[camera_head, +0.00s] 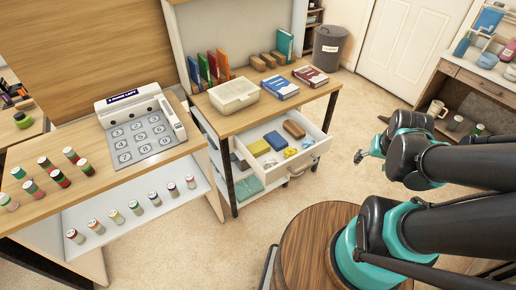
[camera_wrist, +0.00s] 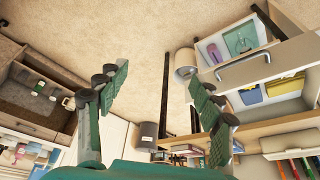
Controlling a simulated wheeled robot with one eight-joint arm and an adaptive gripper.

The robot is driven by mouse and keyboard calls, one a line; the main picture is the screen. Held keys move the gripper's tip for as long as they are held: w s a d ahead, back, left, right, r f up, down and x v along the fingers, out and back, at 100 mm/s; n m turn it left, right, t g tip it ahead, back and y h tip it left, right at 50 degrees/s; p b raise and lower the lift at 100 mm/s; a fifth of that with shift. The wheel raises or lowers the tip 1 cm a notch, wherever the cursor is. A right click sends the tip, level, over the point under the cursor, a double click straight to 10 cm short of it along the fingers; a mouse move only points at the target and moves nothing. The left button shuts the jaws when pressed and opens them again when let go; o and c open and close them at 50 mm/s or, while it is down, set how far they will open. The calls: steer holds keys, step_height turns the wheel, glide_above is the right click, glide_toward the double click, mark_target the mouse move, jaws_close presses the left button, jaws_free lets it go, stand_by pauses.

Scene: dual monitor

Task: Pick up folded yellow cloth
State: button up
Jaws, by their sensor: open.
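A yellow folded-looking block, which may be the folded yellow cloth (camera_head: 259,148), lies at the left in the open white drawer (camera_head: 318,147) of the wooden desk. A smaller yellow item (camera_head: 290,152) lies right of it; I cannot tell what it is. In the wrist view, a yellow piece (camera_wrist: 250,95) shows at the right inside an open compartment. My gripper (camera_head: 366,153) is held in the air right of the drawer, apart from it. In the wrist view its two green-padded fingers (camera_wrist: 160,88) are spread wide with nothing between them.
The drawer also holds a brown block (camera_head: 294,129) and blue items (camera_head: 275,140). Books (camera_head: 280,87) and a cream box (camera_head: 233,95) stand on the desk above. A round wooden stool-like top (camera_head: 305,245) stands in front. Carpet between drawer and gripper is clear.

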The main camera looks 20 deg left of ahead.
steer(key=shift+o, duration=0.3)
steer(key=w+a+r+n+g, duration=0.1)
steer(key=w+a+r+n, duration=0.2)
steer(key=w+a+n, duration=0.45)
steer(key=n+g, duration=0.3)
steer(key=n, duration=1.8)
glide_above(256, 147)
step_height(256, 147, down, 2)
steer(key=shift+m, duration=0.35)
step_height(256, 147, down, 12)
steer(key=shift+w+d+r, duration=0.1)
steer(key=shift+r, duration=0.05)
steer(key=shift+f, duration=2.65)
